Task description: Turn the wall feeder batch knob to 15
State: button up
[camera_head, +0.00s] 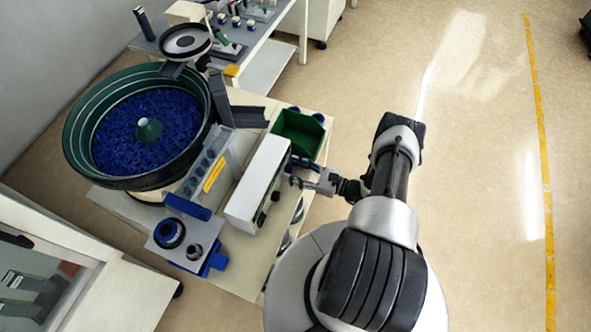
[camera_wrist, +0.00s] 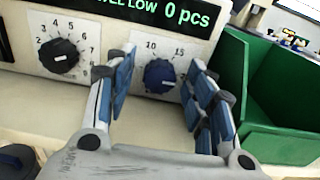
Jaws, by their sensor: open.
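The blue batch knob (camera_wrist: 160,76) sits on the cream front panel (camera_wrist: 110,74) of the feeder control box, with the numbers 10 and 15 printed above it. I cannot clearly read where its pointer is. My gripper (camera_wrist: 161,62) is open, with one finger to the left and one to the right of the blue knob, apart from it. In the head view my gripper (camera_head: 298,175) is at the right side of the white control box (camera_head: 257,180); the knob cannot be made out there.
A black knob (camera_wrist: 60,57) with its own number scale is left of the blue one. A green bin (camera_wrist: 270,105) stands close on the right.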

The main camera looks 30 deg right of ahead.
jog(key=c, duration=1.1)
jog(key=shift+o, duration=0.2)
jog(key=shift+n, duration=0.3)
jog(key=n+b, duration=0.1)
jog(key=n, duration=0.4)
jog(key=shift+b, duration=0.35)
jog(key=n, duration=0.6)
jog(key=shift+s+a+f+b, duration=0.1)
jog(key=shift+b, duration=0.25)
